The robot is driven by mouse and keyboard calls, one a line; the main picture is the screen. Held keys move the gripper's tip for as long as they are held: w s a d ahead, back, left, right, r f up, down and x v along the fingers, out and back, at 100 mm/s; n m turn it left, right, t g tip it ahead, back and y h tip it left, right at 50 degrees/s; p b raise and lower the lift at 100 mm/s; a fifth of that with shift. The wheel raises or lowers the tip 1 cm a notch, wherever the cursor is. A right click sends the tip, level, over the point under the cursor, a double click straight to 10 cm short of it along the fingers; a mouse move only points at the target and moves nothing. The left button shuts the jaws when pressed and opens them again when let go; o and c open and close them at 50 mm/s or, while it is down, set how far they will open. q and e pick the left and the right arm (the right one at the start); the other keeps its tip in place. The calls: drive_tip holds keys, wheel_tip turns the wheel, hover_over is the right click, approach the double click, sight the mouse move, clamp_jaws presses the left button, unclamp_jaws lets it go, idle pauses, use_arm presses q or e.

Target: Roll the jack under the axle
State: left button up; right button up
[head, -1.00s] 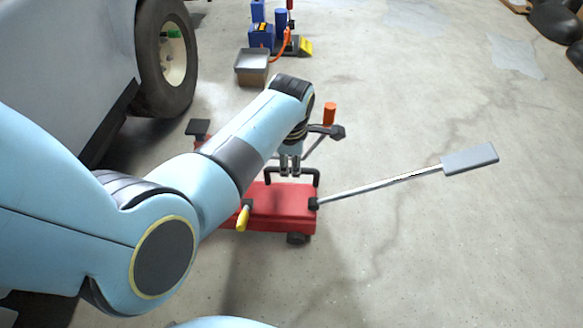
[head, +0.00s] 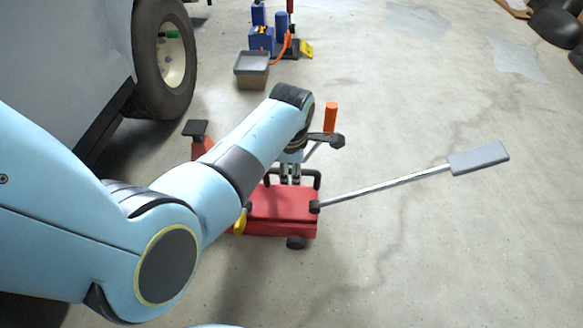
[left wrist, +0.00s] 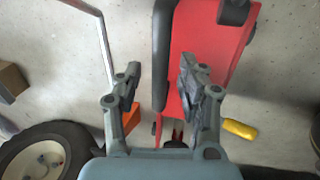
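The red jack (head: 285,206) stands on the floor, with a black loop handle (head: 317,178) on top, a yellow grip (head: 241,221) on its near side and a long lever ending in a grey pad (head: 479,158). My left gripper (head: 290,180) is low over the jack at the loop handle. In the left wrist view, the fingers of my left gripper (left wrist: 162,85) are apart, and the black handle (left wrist: 161,50) runs into the gap between them; contact is not clear. My arm hides part of the jack. The axle is not visible. My right gripper is out of view.
The vehicle's wheel (head: 165,60) and grey body (head: 65,75) are at upper left. A black pad (head: 195,128) on a red support shows behind my arm. A grey bin (head: 251,68) and blue equipment (head: 262,38) stand farther back.

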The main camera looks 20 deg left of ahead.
use_arm(q)
drive_tip(key=shift+c, duration=0.5)
clamp_jaws()
